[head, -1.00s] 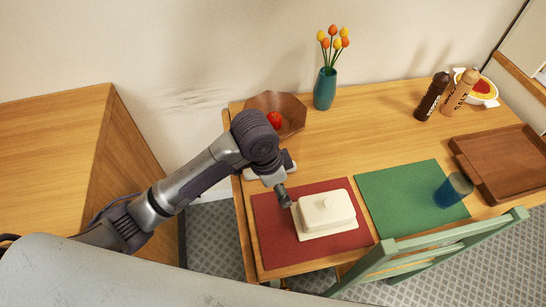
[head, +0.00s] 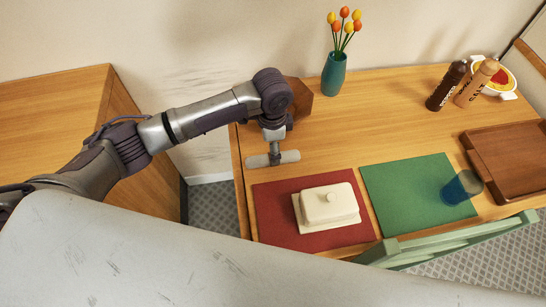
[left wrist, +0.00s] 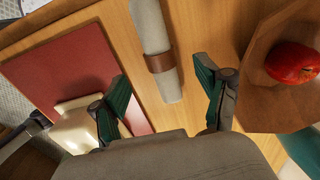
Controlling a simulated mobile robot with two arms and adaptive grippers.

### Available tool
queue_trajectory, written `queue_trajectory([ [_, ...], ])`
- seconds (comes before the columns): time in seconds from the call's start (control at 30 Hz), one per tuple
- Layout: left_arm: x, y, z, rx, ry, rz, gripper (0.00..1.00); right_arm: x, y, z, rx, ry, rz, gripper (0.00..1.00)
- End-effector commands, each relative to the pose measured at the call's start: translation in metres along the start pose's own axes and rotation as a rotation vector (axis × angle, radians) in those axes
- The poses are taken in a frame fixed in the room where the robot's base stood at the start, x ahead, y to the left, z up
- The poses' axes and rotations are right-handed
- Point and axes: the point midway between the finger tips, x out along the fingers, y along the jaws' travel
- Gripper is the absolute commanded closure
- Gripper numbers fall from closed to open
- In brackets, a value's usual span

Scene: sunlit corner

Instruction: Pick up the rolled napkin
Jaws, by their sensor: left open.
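The rolled napkin (head: 290,156) is pale grey and lies on the wooden table behind the red placemat. In the left wrist view the napkin (left wrist: 150,28) has a brown ring around it. My left gripper (head: 275,157) is over the middle of the napkin in the head view and hides part of it. In the left wrist view the left gripper (left wrist: 160,78) is open, with one finger on each side of the napkin's line. The fingers do not appear to touch it. My right gripper is in neither view.
A cream butter dish (head: 328,205) sits on the red placemat (head: 272,222). A brown wooden bowl (head: 301,100), with a red apple (left wrist: 292,62), is close behind the napkin. A green placemat (head: 405,195) with a blue glass (head: 461,187) lies right. A teal vase (head: 334,75) stands at the back.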

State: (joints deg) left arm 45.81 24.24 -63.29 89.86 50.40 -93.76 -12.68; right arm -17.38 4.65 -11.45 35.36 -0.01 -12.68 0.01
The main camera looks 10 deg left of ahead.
Motion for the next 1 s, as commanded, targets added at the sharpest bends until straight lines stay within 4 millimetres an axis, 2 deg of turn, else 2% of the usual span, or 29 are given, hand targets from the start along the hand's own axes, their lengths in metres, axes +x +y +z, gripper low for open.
queue_trajectory([
  [0.1,0.011,0.001,0.000,0.000,-0.003,0.003,0.25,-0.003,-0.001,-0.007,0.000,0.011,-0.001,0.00],
  [0.33,0.045,0.000,-0.002,0.000,-0.002,0.002,0.25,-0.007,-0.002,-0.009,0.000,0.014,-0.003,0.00],
  [0.47,0.052,0.000,-0.002,0.001,0.000,0.000,0.25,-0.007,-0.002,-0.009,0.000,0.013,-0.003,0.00],
  [0.67,0.052,0.000,-0.002,0.001,0.000,0.000,0.27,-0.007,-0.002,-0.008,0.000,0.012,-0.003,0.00],
  [1.0,0.052,0.000,-0.002,0.001,0.000,0.000,0.83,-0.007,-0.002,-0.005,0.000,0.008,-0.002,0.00],
])
